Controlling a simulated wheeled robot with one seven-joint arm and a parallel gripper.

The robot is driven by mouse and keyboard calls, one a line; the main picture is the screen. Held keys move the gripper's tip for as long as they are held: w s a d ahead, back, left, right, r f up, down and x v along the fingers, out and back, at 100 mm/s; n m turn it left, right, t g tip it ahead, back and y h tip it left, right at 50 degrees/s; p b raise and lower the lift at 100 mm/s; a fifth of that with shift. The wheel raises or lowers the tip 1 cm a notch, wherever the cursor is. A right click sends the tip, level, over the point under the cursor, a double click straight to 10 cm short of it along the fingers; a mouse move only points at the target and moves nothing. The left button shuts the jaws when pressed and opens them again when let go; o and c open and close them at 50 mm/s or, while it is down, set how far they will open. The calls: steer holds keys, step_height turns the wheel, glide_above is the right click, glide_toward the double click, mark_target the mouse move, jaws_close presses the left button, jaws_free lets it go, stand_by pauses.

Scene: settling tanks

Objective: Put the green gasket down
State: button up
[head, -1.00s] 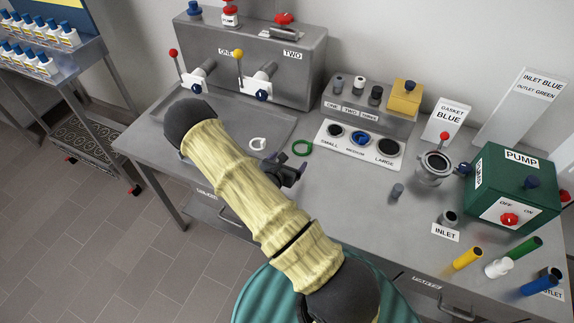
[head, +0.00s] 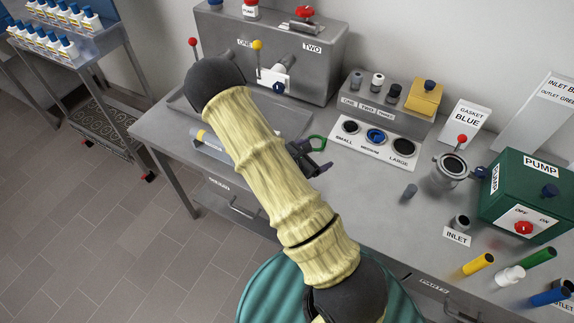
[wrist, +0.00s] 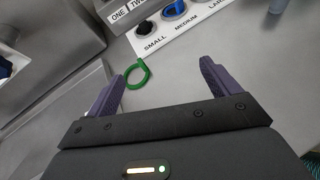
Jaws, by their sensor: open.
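The green gasket (head: 317,142) is a thin ring lying on the grey bench, left of the SMALL place of the white gasket board (head: 348,142). In the wrist view the green gasket (wrist: 138,75) shows just by my left finger's tip, towards the inner side. I cannot tell whether the finger touches it. My gripper (wrist: 162,72) is open, its two purple fingers wide apart with nothing clamped between them. In the head view my gripper (head: 318,160) is low over the bench, beside the gasket and partly hidden by my arm.
A blue gasket (head: 375,136) sits at MEDIUM on the board. A sign (head: 466,121) reads GASKET BLUE. A small grey cylinder (head: 410,191) stands on the bench. The green pump box (head: 525,195) and metal strainer (head: 451,172) are at right. The bench between board and front edge is mostly clear.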

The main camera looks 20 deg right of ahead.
steer(key=s+a+r+m+g+y, duration=0.45)
steer(key=s+r+m+g, duration=0.3)
steer(key=s+m, duration=0.45)
steer(key=s+a+r+m+t+y, duration=0.1)
steer(key=a+r+m+t+y, duration=0.4)
steer(key=a+r+m+y, duration=0.2)
steer(key=a+r+m, duration=0.1)
steer(key=a+r, duration=0.1)
steer(key=a, duration=0.1)
steer(key=shift+a+r+m+y, duration=0.15)
steer(key=shift+r+m+y, duration=0.15)
steer(key=shift+m+y, duration=0.1)
